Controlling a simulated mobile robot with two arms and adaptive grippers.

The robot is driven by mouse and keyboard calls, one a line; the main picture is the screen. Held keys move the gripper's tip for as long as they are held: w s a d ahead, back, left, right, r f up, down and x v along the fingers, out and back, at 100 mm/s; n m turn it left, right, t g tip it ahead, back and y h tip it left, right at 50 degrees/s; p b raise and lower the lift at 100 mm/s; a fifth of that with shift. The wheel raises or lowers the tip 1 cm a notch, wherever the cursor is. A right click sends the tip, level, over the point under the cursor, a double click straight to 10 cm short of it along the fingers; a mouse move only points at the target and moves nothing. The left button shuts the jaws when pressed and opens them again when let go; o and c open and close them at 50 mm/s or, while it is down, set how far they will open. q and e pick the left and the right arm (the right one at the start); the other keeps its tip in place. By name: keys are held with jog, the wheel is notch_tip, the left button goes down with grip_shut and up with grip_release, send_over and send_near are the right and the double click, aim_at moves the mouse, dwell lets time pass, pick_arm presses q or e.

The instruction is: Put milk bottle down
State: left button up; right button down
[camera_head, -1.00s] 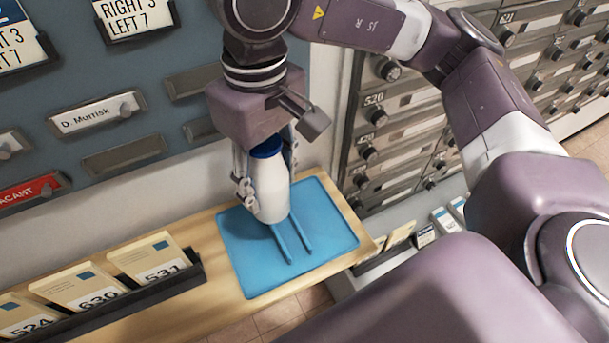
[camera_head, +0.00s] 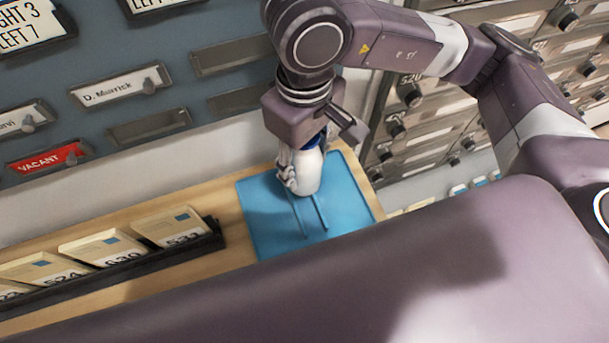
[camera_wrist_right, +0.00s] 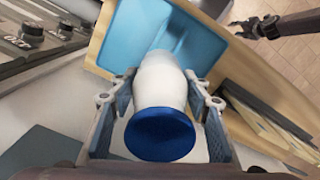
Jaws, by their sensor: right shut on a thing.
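The white milk bottle (camera_head: 308,172) with a blue cap is in my right gripper (camera_head: 297,165), whose fingers are shut around it from both sides. In the right wrist view the bottle (camera_wrist_right: 160,85) sits between the fingers, its blue cap (camera_wrist_right: 160,134) facing the camera. The bottle's base shows over the blue mat (camera_head: 265,225) near two raised blue strips. I cannot tell whether the base touches the mat. A dark gripper at the upper right of the wrist view, apparently my left gripper (camera_wrist_right: 262,27), is too small to read.
The mat lies on a wooden shelf (camera_head: 225,215) below the wall of name plates. A black rack (camera_head: 120,270) of numbered cards stands left of the mat. Metal mailboxes (camera_head: 430,130) stand at the right. My own purple arm covers the front edge.

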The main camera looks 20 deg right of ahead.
aim_at(304, 184)
notch_tip(304, 184, down, 3)
jog(key=shift+s+r, duration=0.1)
notch_tip(304, 184, down, 4)
jog(key=shift+f+p, duration=0.2)
jog(key=shift+p, duration=0.6)
jog(key=shift+f, duration=0.2)
pick_arm(q)
jog(key=shift+d+r, duration=0.25)
jog(key=shift+r, duration=0.8)
pick_arm(e)
jog(key=shift+f+b, duration=0.2)
jog(key=shift+b, duration=0.15)
pick_arm(q)
jog(key=shift+a+f, duration=0.1)
jog(key=shift+f, duration=0.15)
pick_arm(e)
jog(key=c, duration=1.1)
grip_release()
jog(key=shift+r, duration=0.1)
